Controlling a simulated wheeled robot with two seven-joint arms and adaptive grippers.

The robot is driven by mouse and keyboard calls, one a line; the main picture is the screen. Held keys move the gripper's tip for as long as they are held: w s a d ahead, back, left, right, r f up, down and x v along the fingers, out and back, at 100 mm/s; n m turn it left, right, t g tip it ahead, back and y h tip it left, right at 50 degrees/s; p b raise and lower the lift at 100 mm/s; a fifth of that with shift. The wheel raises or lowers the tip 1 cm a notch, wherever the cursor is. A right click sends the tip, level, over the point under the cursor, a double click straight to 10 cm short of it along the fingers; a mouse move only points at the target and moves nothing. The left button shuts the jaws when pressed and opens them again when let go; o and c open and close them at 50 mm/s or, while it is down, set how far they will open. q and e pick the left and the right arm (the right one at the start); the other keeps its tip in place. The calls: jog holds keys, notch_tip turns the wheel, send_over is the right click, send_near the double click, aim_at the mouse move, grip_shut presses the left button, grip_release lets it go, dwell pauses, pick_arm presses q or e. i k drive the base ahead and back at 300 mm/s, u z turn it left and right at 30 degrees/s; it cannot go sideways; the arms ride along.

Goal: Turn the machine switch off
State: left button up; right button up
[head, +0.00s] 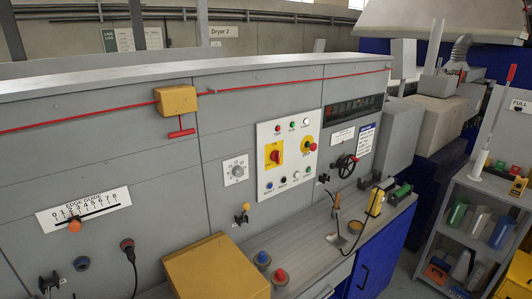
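A white control panel (288,155) is set in the grey machine front, right of the picture's middle. On its left half is a red rotary switch (275,156) on a yellow plate. Its handle looks close to upright, but its exact setting is too small to read. Right of it is a round yellow and red control (309,145), which looks like an emergency stop. Several small lamps run along the panel's top, and the white one (306,122) looks lit. Small buttons line the bottom. Neither of my grippers shows in the head view.
A red pull cord (270,81) with a yellow box (177,100) runs above the panel. A grey dial (236,171) is left of it, a black handwheel (345,165) right. Below are a yellow box (215,268), a ledge with tools, and blue cabinets (375,262).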

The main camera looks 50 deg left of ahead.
aim_at(275, 155)
jog(key=u, duration=0.8)
jog(key=i, duration=0.85)
jog(key=u, duration=1)
